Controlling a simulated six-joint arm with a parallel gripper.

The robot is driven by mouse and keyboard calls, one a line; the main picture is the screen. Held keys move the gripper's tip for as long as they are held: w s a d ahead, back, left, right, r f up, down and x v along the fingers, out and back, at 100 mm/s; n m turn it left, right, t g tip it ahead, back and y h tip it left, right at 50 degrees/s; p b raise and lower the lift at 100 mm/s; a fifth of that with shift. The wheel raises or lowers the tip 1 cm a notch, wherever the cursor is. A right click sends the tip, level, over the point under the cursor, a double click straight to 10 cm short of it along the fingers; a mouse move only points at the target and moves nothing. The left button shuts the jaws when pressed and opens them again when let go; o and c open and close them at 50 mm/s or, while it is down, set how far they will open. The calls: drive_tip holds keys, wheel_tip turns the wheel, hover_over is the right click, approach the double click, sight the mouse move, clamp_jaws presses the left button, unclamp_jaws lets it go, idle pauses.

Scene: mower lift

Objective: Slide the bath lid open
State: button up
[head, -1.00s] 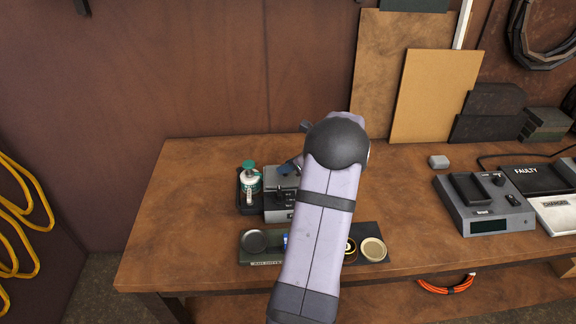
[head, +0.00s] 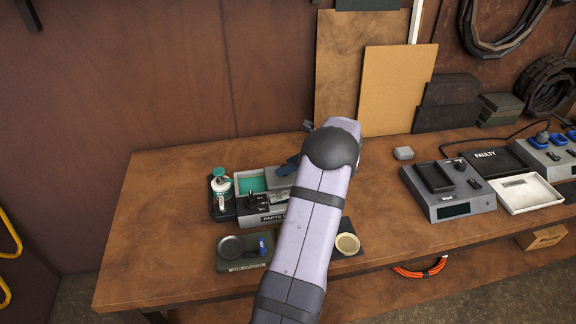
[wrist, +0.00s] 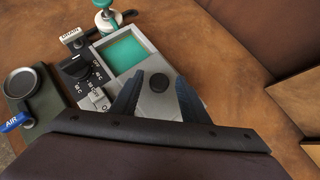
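The parts bath (head: 262,217) is a grey box on the bench, labelled "PARTS", with a black dial on its front. Its left part stands open and shows teal inside, also in the wrist view (wrist: 124,54). The grey lid (wrist: 152,104) covers the right part, and a round black knob (wrist: 158,82) stands on it. My gripper (wrist: 158,84) has its two dark blue fingers apart, one on each side of the knob, with visible gaps. In the head view my arm hides the right end of the bath.
A teal-capped bottle (head: 221,185) stands in a dark holder left of the bath. A green tray (head: 232,262) with a round dish and a blue "AIR" tool lies in front. A charger station (head: 450,190) is at right. The bench's left end is clear.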

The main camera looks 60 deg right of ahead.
drive_tip(key=b+v, duration=0.2)
drive_tip(key=v, duration=0.5)
idle(0.4)
drive_tip(key=shift+s+r, duration=0.15)
drive_tip(key=shift+r, duration=0.05)
wheel_tip(320, 180, up, 16)
drive_tip(key=p, duration=1.5)
drive_tip(key=shift+p, duration=0.3)
idle(0.5)
drive_tip(key=shift+s, duration=0.15)
drive_tip(key=s+d+p, duration=0.1)
drive_tip(key=s, duration=0.7)
drive_tip(key=s+d+p, duration=0.1)
drive_tip(key=s+d, duration=0.1)
drive_tip(key=s, duration=0.6)
drive_tip(key=shift+s+d+p, duration=0.25)
drive_tip(key=shift+p, duration=0.05)
